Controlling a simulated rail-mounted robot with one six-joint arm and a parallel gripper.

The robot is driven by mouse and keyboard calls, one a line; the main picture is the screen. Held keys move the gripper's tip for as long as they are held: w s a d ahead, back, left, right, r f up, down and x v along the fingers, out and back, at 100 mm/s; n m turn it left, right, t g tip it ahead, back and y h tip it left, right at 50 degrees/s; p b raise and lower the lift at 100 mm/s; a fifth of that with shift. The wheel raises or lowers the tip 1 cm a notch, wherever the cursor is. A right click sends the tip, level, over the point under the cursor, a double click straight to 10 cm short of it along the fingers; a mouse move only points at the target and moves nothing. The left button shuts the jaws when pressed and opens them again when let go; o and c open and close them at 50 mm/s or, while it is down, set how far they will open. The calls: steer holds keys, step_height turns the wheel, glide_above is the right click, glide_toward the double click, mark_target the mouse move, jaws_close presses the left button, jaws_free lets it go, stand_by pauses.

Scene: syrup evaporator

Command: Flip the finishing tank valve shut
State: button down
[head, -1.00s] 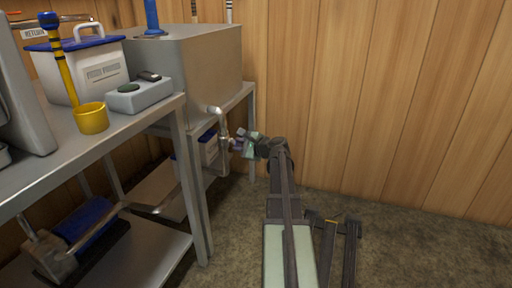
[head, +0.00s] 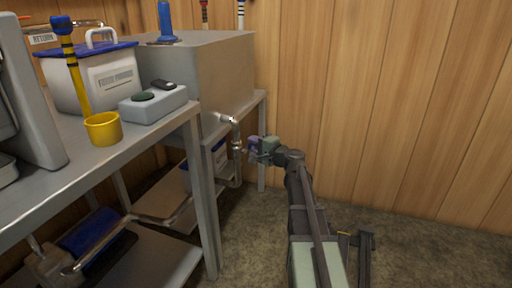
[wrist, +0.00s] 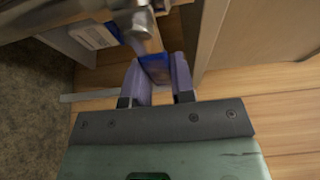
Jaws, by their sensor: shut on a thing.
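The finishing tank (head: 226,78) is a steel box on a stand at the back. A metal pipe with the valve (head: 237,147) comes out of its front and bends down. My gripper (head: 251,146) is at the valve, reaching in from the right. In the wrist view, my gripper's two purple fingers (wrist: 157,70) are shut on a blue valve handle (wrist: 155,72), with the metal pipe (wrist: 138,25) just beyond. The fingers hide part of the handle. In the head view the handle is too small to make out.
A steel bench (head: 75,165) on the left holds a white pail with a blue lid (head: 105,80), a yellow cup (head: 102,128) and a grey box (head: 153,103). The floor at the right is open.

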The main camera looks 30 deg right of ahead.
steer(key=shift+r, duration=0.1)
stand_by(0.4)
steer(key=c, duration=1)
jaws_free()
steer(key=shift+o, duration=0.2)
steer(key=shift+s, duration=0.1)
steer(key=v, duration=1)
steer(key=shift+s, duration=0.3)
steer(key=shift+d, duration=0.15)
